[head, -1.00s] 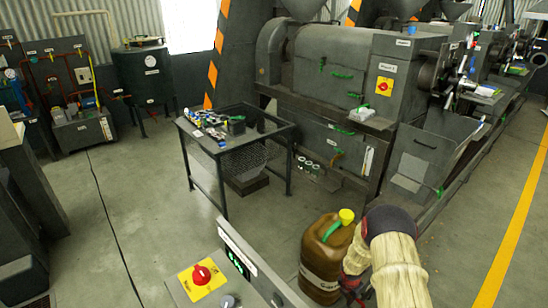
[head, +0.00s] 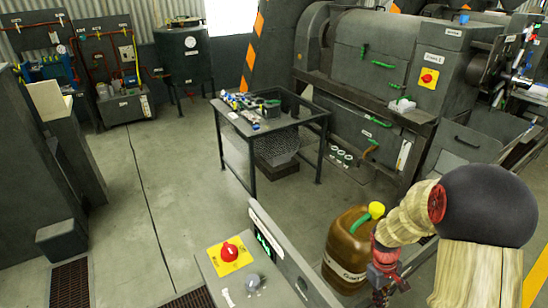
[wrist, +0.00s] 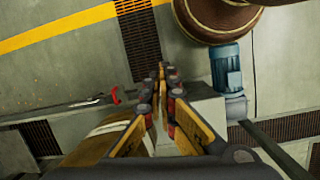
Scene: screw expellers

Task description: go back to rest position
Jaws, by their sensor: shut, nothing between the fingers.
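My gripper (wrist: 161,72) points down over the floor in the wrist view, its two fingers close together with nothing between them. In the head view my gripper (head: 384,288) hangs at the lower right, just right of a brown jerrycan (head: 345,250). My arm comes in from the lower right corner, bent at a dark joint. The fingertips are small and partly cut off in the head view.
A control panel (head: 238,278) with a red knob is at the bottom centre. A dark table (head: 313,117) with small parts stands behind it. The screw expeller (head: 350,65) fills the right back. In the wrist view, a blue motor (wrist: 227,70) is right of my gripper. Open floor (head: 160,170) lies left.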

